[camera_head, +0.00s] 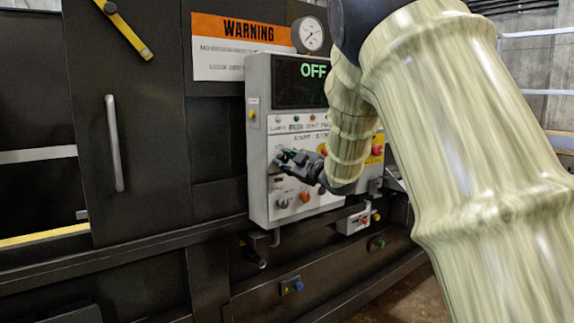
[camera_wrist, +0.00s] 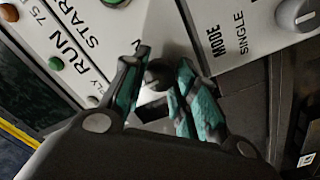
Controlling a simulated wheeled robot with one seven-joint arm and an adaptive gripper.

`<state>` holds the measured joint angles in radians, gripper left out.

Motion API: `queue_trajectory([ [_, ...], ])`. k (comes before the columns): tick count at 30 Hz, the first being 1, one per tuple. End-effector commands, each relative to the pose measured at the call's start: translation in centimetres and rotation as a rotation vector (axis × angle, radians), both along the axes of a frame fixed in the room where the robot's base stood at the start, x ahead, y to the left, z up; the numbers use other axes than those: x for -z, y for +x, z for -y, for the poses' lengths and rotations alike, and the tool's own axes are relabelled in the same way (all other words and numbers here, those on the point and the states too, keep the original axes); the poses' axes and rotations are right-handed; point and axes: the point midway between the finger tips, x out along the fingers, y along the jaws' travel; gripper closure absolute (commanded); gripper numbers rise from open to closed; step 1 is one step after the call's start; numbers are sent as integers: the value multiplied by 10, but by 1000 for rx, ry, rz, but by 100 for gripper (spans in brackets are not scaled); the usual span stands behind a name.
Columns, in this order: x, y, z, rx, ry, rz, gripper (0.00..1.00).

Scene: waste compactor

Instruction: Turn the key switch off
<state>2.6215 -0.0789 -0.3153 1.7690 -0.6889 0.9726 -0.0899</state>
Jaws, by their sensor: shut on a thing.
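The white control panel (camera_head: 258,195) is mounted on the black compactor. Its dark display (camera_head: 290,82) shows green letters reading "OFF", with the right part behind my arm. My gripper (camera_head: 281,160) is at the panel's left-middle face. In the wrist view, my gripper (camera_wrist: 157,72) has its teal-padded fingers on either side of a small dark key switch (camera_wrist: 156,78) and is shut on it. The fingers hide most of the switch in the head view, and the key's exact angle is hard to tell.
A grey mode knob (camera_wrist: 298,15) sits beside the gripper. An orange-red knob (camera_head: 304,196) is below it on the panel. A green button (camera_wrist: 56,64) is near the "RUN" label. A warning sign (camera_head: 240,45) and gauge (camera_head: 308,34) are above. A door handle (camera_head: 115,143) stands left.

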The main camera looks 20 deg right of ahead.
Motion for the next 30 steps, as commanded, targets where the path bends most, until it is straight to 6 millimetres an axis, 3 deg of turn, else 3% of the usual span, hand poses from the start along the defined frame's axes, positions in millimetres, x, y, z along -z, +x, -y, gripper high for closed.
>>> queue_trajectory([
  [9,2,0,0,0,-1,-3,95],
  [10,2,0,0,0,-1,-3,70],
  [14,2,0,0,0,-1,-3,49],
  [24,1,-2,1,1,0,-1,49],
  [30,0,-20,8,1,0,0,49],
])
